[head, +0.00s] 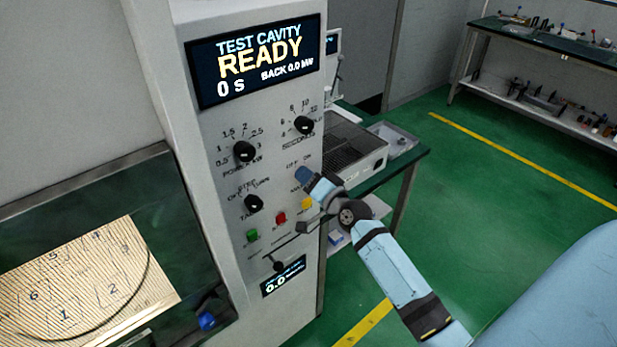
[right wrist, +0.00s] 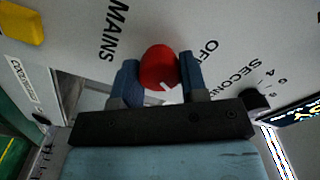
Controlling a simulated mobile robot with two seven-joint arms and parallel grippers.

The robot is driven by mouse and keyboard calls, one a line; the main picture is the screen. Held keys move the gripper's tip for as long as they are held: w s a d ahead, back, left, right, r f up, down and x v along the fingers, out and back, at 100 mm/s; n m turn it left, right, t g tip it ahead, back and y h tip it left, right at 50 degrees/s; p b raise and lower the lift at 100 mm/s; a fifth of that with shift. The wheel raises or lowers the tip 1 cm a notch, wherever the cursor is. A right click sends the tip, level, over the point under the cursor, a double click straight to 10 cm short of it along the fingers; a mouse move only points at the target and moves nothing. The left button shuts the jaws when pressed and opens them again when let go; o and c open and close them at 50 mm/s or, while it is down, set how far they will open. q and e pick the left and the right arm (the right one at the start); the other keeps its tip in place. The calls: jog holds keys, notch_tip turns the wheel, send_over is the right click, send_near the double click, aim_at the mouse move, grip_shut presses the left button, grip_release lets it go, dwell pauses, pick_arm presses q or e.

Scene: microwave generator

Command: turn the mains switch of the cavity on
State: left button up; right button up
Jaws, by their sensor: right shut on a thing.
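The mains switch is a red round knob (right wrist: 158,66) with a white pointer mark, seen in the right wrist view between the lettering MAINS and OFF. The pointer faces the lower right in that view, toward my gripper. My right gripper (right wrist: 160,82) is shut on the knob, with one blue finger on each side. In the head view my right gripper (head: 306,181) is against the front panel, under the OFF and ON lettering, and hides the knob. The cavity display (head: 258,62) reads READY, 0 S. My left gripper is not in view.
A yellow button (head: 307,203), a red button (head: 280,217) and a green button (head: 252,235) sit below. Black dials (head: 244,151) are to the left and above. A green bench (head: 407,162) with equipment stands behind.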

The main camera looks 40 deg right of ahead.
jog(key=o, duration=0.9)
jog(key=shift+o, duration=0.2)
jog(key=s+d+b, duration=0.1)
jog(key=s+b, duration=0.2)
jog(key=s, duration=1)
jog(key=shift+s, duration=0.4)
